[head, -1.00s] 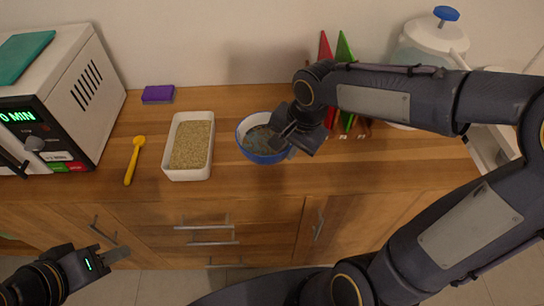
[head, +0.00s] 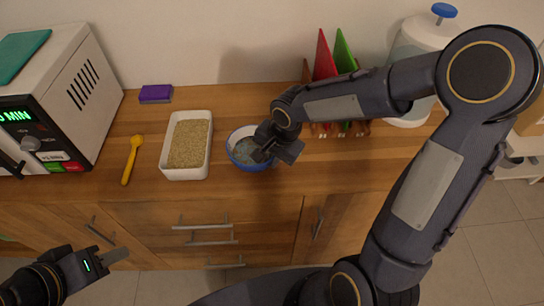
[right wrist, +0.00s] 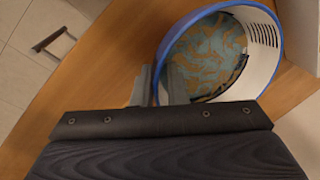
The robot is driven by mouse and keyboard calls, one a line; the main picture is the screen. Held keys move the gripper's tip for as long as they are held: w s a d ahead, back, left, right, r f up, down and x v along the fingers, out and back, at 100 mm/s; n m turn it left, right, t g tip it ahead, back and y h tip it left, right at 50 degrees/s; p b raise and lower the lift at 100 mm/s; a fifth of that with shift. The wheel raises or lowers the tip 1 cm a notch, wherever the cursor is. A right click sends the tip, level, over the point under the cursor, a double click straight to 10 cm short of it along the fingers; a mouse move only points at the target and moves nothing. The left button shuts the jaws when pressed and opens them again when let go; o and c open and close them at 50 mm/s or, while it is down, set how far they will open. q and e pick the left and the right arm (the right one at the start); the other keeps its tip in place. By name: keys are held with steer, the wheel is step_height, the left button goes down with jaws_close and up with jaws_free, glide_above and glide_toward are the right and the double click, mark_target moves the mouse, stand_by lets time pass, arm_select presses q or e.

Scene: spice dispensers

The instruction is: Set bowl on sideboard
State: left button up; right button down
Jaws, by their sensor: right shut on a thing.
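The blue-rimmed white bowl (head: 239,156) with a blue and tan patterned inside is at the wooden sideboard top (head: 222,188), right of the white tray. I cannot tell whether it rests on the wood or is just above it. My right gripper (head: 262,156) is shut on the bowl's right side and hides part of it. In the right wrist view, the fingers (right wrist: 158,86) straddle the rim of the bowl (right wrist: 207,52), one inside and one outside. My left gripper (head: 117,257) hangs low in front of the sideboard, apart from everything; its jaw gap is unclear.
A white tray of grain (head: 187,146) is close left of the bowl. A yellow spoon (head: 132,160), purple sponge (head: 156,94) and microwave (head: 55,100) are further left. Red (head: 324,58) and green (head: 345,55) upright pieces and a glass dispenser (head: 408,60) stand behind right.

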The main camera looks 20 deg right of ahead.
steer(key=shift+f, duration=0.1)
steer(key=c, duration=1.5)
jaws_free()
steer(key=shift+o, duration=0.2)
steer(key=shift+r, duration=0.25)
steer(key=p+v, duration=0.1)
steer(key=v, duration=1)
steer(key=s+d+n+t+y, duration=0.2)
steer(key=s+n, duration=0.6)
steer(key=s, duration=0.8)
steer(key=shift+s+d+r+n+t, duration=0.3)
steer(key=shift+s+d+r+t, duration=0.1)
steer(key=shift+d+t, duration=0.35)
